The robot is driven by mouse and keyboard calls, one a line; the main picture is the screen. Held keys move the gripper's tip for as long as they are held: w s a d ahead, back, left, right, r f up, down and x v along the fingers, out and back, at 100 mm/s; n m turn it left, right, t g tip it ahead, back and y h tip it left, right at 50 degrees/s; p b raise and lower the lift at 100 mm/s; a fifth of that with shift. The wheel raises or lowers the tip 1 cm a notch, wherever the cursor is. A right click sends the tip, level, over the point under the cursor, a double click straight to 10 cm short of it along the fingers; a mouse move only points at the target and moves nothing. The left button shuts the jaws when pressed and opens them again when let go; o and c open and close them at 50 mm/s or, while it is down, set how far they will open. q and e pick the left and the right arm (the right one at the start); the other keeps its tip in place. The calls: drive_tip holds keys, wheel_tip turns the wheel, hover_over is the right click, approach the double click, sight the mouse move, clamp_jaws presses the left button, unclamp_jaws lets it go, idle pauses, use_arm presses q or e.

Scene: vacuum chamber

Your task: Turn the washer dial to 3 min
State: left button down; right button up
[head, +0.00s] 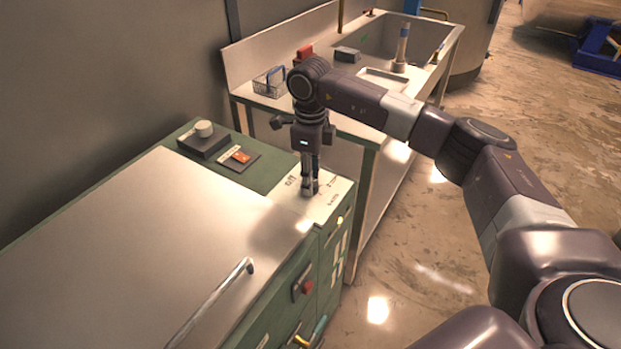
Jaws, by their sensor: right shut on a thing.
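The washer (150,215) is a green cabinet with a large pale metal lid. Its pale dial panel (330,197) is at the right end of the top, with "off" and other small markings on it. My right gripper (309,190) points straight down at the panel and is shut on the washer dial. The dial is mostly hidden by the fingers, so I cannot tell which mark it points to. My left gripper is not in view.
A sink bench (255,97) with a wire basket (269,82) stands behind the washer. A lid handle (215,298) rises in front. Open floor lies right.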

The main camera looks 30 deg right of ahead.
drive_tip(key=o, duration=1.1)
drive_tip(key=shift+o, duration=0.2)
drive_tip(key=shift+r, duration=0.1)
wheel_tip(320, 180, up, 12)
